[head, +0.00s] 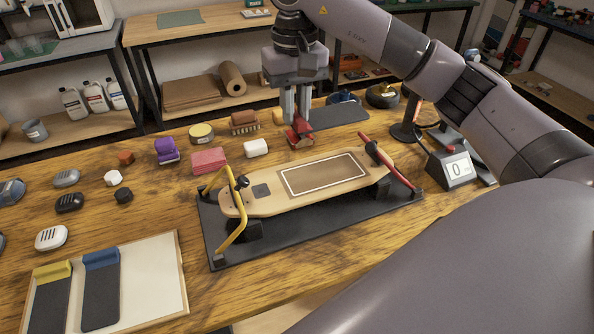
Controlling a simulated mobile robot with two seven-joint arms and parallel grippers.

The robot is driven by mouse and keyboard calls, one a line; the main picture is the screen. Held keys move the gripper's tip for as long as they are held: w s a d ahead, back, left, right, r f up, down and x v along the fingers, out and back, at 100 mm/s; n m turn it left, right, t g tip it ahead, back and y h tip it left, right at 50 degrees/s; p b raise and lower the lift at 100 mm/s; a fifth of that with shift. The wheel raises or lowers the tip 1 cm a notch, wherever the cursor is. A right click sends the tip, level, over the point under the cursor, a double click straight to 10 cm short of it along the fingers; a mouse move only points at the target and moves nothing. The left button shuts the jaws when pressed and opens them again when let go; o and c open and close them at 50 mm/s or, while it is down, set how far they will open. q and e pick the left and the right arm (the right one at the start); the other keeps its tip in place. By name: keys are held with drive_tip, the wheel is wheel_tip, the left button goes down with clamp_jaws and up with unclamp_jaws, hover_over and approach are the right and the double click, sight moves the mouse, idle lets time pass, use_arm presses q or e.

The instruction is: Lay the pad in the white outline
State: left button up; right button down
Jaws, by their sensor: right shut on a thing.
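The wooden board (295,204) lies on a black stand. The white outline (323,173) is a rectangle on its top, with plain brown surface inside and no pad. Two dark pads lie in the shallow tray (160,281) at the lower left: one with a blue end (101,293), one with a yellow end (52,303). I cannot tell which pad the task means. My right gripper (297,117) points down behind the board, shut on a small red object (300,133) near the table's surface. Its fingers partly hide that object. My left gripper is out of view.
A yellow clamp bar (233,242) crosses the board's left end and a red bar (389,165) its right end. A white block (256,147), a red stack (208,160) and a brush (244,123) stand behind. A display box (457,169) stands right.

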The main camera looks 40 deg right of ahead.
hover_over(295, 181)
wheel_tip(295, 181, down, 9)
wheel_tip(295, 181, down, 5)
drive_tip(key=shift+f, duration=0.1)
idle(0.4)
drive_tip(key=shift+f+b, duration=0.15)
drive_tip(key=shift+b, duration=0.2)
drive_tip(key=c, duration=1.1)
unclamp_jaws()
drive_tip(key=shift+r, duration=0.2)
